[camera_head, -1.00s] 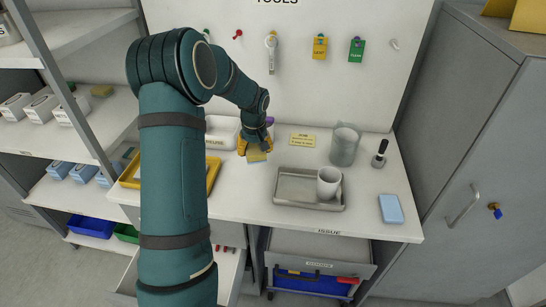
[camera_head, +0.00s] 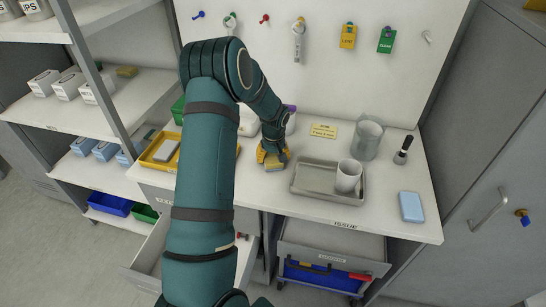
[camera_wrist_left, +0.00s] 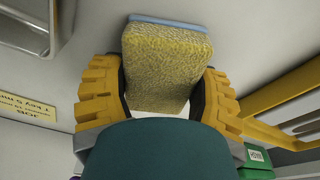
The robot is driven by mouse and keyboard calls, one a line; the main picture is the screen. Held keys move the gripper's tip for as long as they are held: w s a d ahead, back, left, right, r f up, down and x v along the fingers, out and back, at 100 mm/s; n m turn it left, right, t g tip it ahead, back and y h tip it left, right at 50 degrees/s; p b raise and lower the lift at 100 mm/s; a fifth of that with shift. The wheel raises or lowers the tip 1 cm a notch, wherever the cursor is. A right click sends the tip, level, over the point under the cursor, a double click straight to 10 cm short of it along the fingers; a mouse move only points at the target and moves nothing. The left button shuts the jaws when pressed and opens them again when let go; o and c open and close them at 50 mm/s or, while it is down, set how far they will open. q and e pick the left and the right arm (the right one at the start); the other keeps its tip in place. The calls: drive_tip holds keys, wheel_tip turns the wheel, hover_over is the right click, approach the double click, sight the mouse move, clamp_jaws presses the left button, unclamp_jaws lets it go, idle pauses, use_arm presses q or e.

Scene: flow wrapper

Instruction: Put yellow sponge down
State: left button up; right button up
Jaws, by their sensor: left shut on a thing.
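My left gripper (camera_head: 273,154) is over the white bench, between the yellow tray and the grey metal tray. It is shut on the yellow sponge (camera_wrist_left: 165,65), which sits between the two yellow-orange fingers in the left wrist view. The sponge has a speckled yellow body and a thin blue-grey layer along one edge. In the head view only a small part of the sponge (camera_head: 276,168) shows below the fingers. I cannot tell whether it touches the bench top. My right gripper is not in view.
The grey tray (camera_head: 298,190) with a white cup (camera_head: 348,175) is just right of the gripper. The yellow tray (camera_head: 148,163) is to the left, partly behind my arm. A glass jug (camera_head: 367,138), a black-handled stamp (camera_head: 403,150) and a blue block (camera_head: 411,207) stand further right.

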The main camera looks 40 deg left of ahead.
use_arm(q)
drive_tip(key=o, duration=0.4)
drive_tip(key=shift+f, duration=0.15)
drive_tip(key=o, duration=0.5)
